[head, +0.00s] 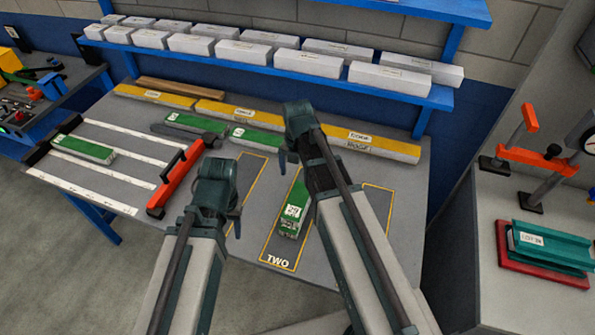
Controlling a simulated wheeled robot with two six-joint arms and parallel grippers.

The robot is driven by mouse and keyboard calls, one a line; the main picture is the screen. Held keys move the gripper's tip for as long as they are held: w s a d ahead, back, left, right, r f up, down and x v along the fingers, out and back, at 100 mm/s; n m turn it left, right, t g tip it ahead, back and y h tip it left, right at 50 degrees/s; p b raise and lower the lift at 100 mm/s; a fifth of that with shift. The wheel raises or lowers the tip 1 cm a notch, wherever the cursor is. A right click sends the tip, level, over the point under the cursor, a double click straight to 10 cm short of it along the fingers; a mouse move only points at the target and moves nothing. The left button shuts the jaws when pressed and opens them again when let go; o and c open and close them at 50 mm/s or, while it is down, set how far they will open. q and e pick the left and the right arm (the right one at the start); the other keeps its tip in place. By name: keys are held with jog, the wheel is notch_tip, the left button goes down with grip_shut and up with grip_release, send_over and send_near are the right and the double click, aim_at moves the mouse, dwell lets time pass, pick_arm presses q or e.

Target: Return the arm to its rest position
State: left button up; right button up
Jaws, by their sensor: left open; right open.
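My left gripper (234,212) hangs over the front middle of the grey table (402,232), its jaws mostly hidden behind its wrist. My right gripper (285,155) is further back and to the right, above the table near the green and yellow blocks. Both are open, and I see nothing held in either. A green block (292,207) with a white label lies inside the yellow outline marked TWO (277,260), between my two arms. My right arm partly covers that outline and the one to its right.
Yellow blocks (223,109) line the table's back, with green blocks (195,123) in front. At left, a white-striped area holds a green block (84,149) beside an orange-handled bar (176,178). A blue shelf (270,68) carries several white boxes. A right bench (515,205) holds a teal channel piece (551,245).

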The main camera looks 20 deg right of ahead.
jog(key=s+a+m, duration=0.5)
jog(key=s+m, duration=0.2)
jog(key=m, duration=0.5)
jog(key=s+a+f+m+h+b, duration=0.1)
jog(key=s+a+m, duration=0.4)
jog(key=m, duration=0.8)
jog(key=shift+s+a, duration=0.25)
jog(key=shift+s, duration=0.9)
